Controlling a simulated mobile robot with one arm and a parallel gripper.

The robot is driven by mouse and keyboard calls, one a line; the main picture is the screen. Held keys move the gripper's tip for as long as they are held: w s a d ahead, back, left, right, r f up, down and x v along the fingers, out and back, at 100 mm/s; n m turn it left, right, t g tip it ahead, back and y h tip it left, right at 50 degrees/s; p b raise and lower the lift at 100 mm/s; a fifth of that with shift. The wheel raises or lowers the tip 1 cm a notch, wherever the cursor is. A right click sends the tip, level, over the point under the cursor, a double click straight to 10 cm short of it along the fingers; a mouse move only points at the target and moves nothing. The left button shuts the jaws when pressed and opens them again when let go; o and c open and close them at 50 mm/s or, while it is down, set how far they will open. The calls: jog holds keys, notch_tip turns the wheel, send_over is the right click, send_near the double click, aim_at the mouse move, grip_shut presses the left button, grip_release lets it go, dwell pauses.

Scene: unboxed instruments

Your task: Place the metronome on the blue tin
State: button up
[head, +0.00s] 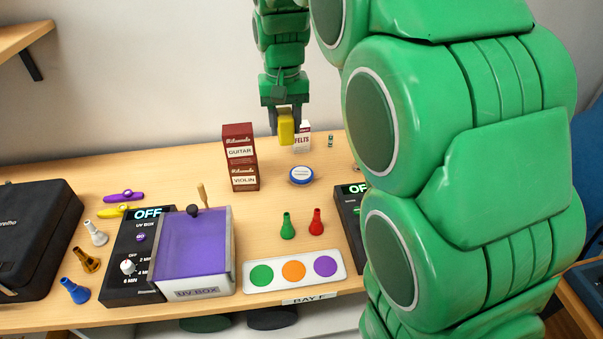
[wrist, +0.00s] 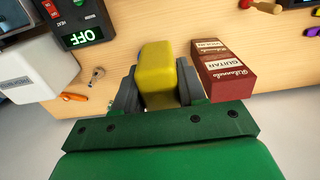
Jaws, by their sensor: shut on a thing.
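My gripper (head: 285,117) points down over the back of the table and is shut on a yellow block-like thing, the metronome (head: 286,130). In the wrist view the metronome (wrist: 157,72) sits between both fingers (wrist: 158,92). It is held up above the table, in front of part of the white FELTS box. The blue tin (head: 301,175) is a low round tin with a white label on its lid, standing on the table lower in the head view than the metronome, slightly right. The lid looks bare.
Stacked red GUITAR and VIOLIN boxes (head: 241,157) stand left of the tin. The FELTS box (head: 302,137) is behind it. Green (head: 287,226) and red (head: 316,222) cones stand in front. A purple-lidded UV box (head: 194,243) is front left. My arm hides the right side.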

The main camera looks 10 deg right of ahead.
jog(key=s+d, duration=0.5)
send_over(301, 173)
jog(key=shift+s+f, duration=0.15)
jog(key=shift+f, duration=9.3)
jog(key=shift+f, duration=0.1)
jog(key=o, duration=1.1)
